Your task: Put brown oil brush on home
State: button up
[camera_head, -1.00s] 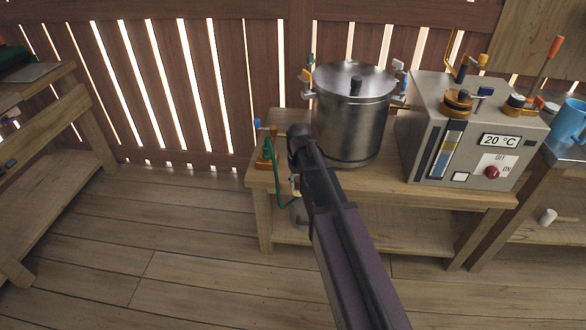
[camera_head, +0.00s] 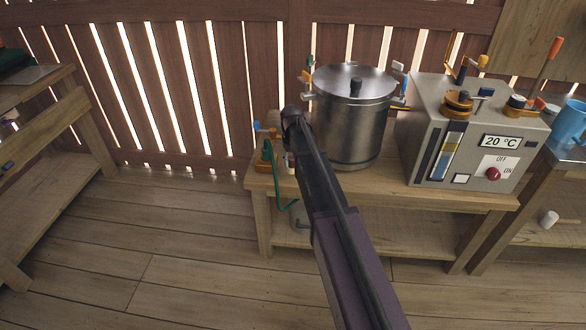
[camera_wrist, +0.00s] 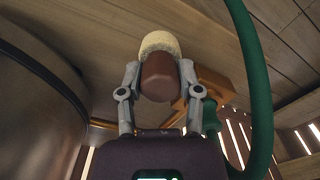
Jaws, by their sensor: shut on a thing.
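My gripper (camera_wrist: 159,72) is shut on the brown oil brush (camera_wrist: 159,80), one finger on each side of it. The brush has a brown rounded body and a cream bristle end that points away from the wrist camera. In the head view my dark arm reaches up beside the pot, and the gripper and brush are mostly hidden behind it. An orange-brown holder (camera_head: 266,167) stands at the table's left end, with a green hose. The holder also shows behind the brush in the wrist view (camera_wrist: 213,84). I cannot tell which spot is the home.
A steel pot (camera_head: 350,125) stands close right of my gripper. A grey control box (camera_head: 455,150) reading 20 °C stands further right on the wooden table (camera_head: 430,193). The green hose (camera_wrist: 258,90) loops close by. The floor to the left is clear.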

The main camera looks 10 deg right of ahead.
aim_at(292, 167)
jog(key=shift+f, duration=0.1)
jog(key=shift+f+b, duration=1.65)
jog(key=shift+b, duration=0.15)
jog(key=shift+f, duration=0.2)
jog(key=o, duration=1)
jog(key=shift+r, duration=0.2)
notch_tip(292, 167, up, 12)
jog(key=p, duration=1.2)
jog(key=shift+s, duration=0.15)
jog(key=s+m, duration=0.2)
jog(key=s, duration=2.6)
jog(key=shift+s+d, duration=0.15)
jog(key=shift+s, duration=0.15)
